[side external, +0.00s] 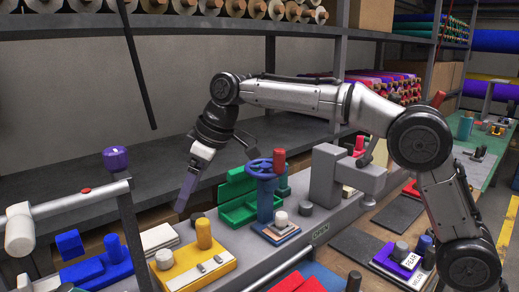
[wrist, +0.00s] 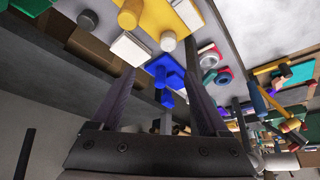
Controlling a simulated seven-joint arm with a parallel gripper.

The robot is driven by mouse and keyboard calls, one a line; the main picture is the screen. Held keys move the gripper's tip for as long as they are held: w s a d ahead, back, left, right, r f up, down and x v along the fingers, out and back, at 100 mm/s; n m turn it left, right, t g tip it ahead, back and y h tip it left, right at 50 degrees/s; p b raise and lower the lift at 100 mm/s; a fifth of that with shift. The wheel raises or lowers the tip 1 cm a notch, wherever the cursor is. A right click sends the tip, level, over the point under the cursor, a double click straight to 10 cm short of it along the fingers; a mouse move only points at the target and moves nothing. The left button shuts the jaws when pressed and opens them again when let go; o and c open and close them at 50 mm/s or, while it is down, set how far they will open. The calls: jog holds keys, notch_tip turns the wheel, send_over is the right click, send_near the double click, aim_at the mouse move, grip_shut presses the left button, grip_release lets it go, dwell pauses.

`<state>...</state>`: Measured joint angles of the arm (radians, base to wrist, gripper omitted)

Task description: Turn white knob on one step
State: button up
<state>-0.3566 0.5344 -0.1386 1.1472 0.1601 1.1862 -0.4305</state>
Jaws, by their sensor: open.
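A white knob (side external: 164,259) stands at the left end of a yellow plate (side external: 215,266), near a yellow post (side external: 203,234). In the wrist view a pale knob (wrist: 168,41) shows at the edge of the yellow plate (wrist: 172,18). A second white knob (side external: 280,218) stands on a layered block in front of a blue handwheel (side external: 266,168); which knob is meant I cannot tell. My gripper (side external: 181,208) points down, above and behind the yellow plate, apart from both knobs. In the wrist view my gripper (wrist: 160,64) is open, with nothing between its fingers.
A purple-capped post (side external: 115,158) and grey rail (side external: 85,202) rise at the left. A green tray (side external: 238,208) and grey machine (side external: 340,175) stand to the right. Shelves line the back.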

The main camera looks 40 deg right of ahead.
jog(key=s+d+r+m+t, duration=0.1)
jog(key=s+d+r, duration=0.7)
jog(key=s+d, duration=0.1)
jog(key=shift+s+d+r+m+t, duration=0.15)
jog(key=shift+d+r+m+t, duration=0.2)
jog(key=shift+d, duration=0.5)
jog(key=m+t, duration=0.2)
jog(key=t, duration=0.1)
send_near(165, 254)
jog(key=x, duration=1)
jog(key=shift+w+a+f, duration=0.1)
jog(key=shift+w+f, duration=0.1)
